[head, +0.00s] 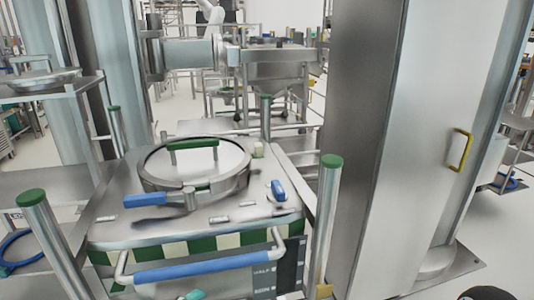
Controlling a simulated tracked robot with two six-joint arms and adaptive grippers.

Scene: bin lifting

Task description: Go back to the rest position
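A steel bin (118,215) stands in front of me. It has a round lid (215,160) with a green handle (193,144) on top and a clamp ring with a blue lever (145,200). A front bar with a blue grip (200,268) runs across its near side, below a green and cream checked band (230,240). The lid looks closed. Neither of my grippers can be made out in this view. A dark rounded part (484,294) is cut off at the bottom right edge, and I cannot tell what it is.
Green-capped posts (328,210) stand around the bin, one also at the near left (40,225). A tall steel cabinet (400,150) with a yellow handle (461,150) blocks the right. Steel racks (60,90) stand at left. Pale floor (500,225) shows at right.

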